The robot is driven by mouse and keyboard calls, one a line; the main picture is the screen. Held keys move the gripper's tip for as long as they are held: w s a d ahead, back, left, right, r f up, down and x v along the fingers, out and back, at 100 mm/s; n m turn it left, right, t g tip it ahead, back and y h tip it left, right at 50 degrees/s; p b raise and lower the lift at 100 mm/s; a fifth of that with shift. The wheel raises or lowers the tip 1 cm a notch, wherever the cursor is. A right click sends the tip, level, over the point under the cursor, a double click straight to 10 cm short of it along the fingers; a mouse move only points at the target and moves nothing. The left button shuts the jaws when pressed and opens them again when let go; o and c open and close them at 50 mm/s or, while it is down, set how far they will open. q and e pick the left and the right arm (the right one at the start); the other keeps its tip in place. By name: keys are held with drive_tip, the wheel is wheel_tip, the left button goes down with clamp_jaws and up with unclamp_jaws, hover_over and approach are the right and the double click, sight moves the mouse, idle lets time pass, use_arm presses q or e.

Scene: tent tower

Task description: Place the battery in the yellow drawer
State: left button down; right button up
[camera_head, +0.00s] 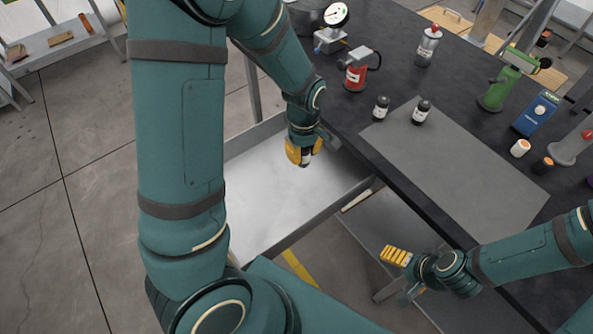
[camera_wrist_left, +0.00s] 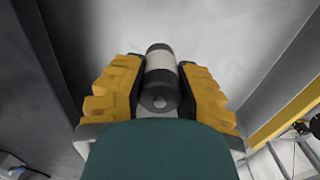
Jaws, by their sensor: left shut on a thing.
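The battery, a black cylinder with a pale band, sits between the yellow fingers of my left gripper (camera_head: 303,153); in the left wrist view the battery (camera_wrist_left: 160,72) shows clearly. My left gripper is shut on it, over the pale inside of an open drawer (camera_head: 285,200). Whether the battery touches the drawer floor I cannot tell. A yellow strip (camera_head: 298,268) shows at the drawer's near side, and a yellow edge (camera_wrist_left: 290,108) shows in the left wrist view. My right gripper (camera_head: 396,257) is in front of the table; its finger gap is not clear.
The dark table (camera_head: 400,60) bears a grey mat (camera_head: 460,170) with two small black bottles (camera_head: 421,112) at its far edge. A red container (camera_head: 356,75), a gauge device (camera_head: 335,22), a green tool (camera_head: 500,88) and a blue meter (camera_head: 535,115) stand around it.

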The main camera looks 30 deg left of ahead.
use_arm(q)
drive_tip(key=shift+a+f+n, duration=0.4)
drive_tip(key=shift+a+n, duration=0.15)
drive_tip(key=shift+n, duration=0.55)
drive_tip(key=b, duration=0.3)
hover_over(299, 182)
wheel_tip(299, 182, down, 10)
drive_tip(key=shift+r, duration=0.15)
drive_tip(key=shift+f+b, duration=0.2)
drive_tip(key=shift+b, duration=0.15)
drive_tip(key=c, duration=0.7)
unclamp_jaws()
drive_tip(key=shift+c, duration=0.2)
drive_tip(key=shift+r, duration=0.25)
wheel_tip(299, 182, up, 12)
drive_tip(key=p, duration=0.3)
drive_tip(key=shift+a+p, duration=0.1)
drive_tip(key=shift+p, duration=0.2)
